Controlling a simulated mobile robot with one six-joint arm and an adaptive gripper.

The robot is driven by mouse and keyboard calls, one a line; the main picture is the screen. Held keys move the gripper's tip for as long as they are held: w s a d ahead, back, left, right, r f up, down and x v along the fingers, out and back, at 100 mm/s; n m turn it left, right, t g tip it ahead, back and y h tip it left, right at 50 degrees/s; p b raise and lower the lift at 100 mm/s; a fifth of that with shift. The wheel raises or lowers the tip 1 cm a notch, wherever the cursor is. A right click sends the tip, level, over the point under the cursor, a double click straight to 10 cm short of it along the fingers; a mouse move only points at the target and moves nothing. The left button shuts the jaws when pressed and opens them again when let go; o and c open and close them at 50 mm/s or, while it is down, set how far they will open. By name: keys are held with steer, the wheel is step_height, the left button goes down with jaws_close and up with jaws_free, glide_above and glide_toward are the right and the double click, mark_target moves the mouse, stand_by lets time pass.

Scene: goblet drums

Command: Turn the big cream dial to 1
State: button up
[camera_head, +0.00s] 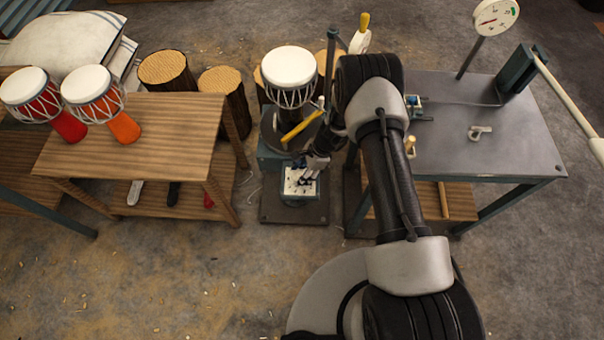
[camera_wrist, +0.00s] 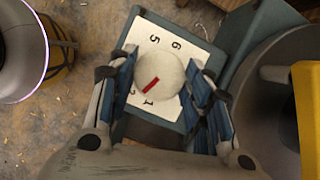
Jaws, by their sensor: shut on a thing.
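The big cream dial (camera_wrist: 158,72) is round, with a red mark on its face. It sits on a white number plate (camera_wrist: 144,33), which also shows in the head view (camera_head: 291,188). The numerals 5, 6, 2 and 1 are readable; others are hidden. The red mark's lower end points down-left, between 1 and 2 and seemingly nearer 1. My gripper (camera_wrist: 162,84) is shut on the dial, one blue-padded finger on each side. In the head view my gripper (camera_head: 309,177) is over the plate and hides most of the dial.
A goblet drum (camera_head: 289,67) stands on the machine behind the dial, with a yellow lever (camera_head: 301,130) beside it. A wooden table (camera_head: 135,150) with two red-orange drums is at left. A grey metal table (camera_head: 490,140) with a gauge (camera_head: 494,17) is at right.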

steer(key=n+b, duration=0.1)
steer(key=n, duration=0.1)
steer(key=n+g+b, duration=0.1)
steer(key=n+b, duration=0.1)
steer(key=shift+w+f+h, duration=0.15)
steer(key=shift+h, duration=0.15)
steer(key=shift+n+g+b, duration=0.6)
steer(key=shift+n+b, duration=0.2)
steer(key=shift+n, duration=0.3)
steer(key=shift+h, duration=0.3)
steer(key=o, duration=1)
steer(key=shift+o, duration=0.2)
steer(key=shift+r, duration=0.25)
steer(key=v, duration=1.1)
steer(key=shift+d+r, duration=0.15)
steer(key=shift+r, duration=0.2)
steer(key=shift+w, duration=0.2)
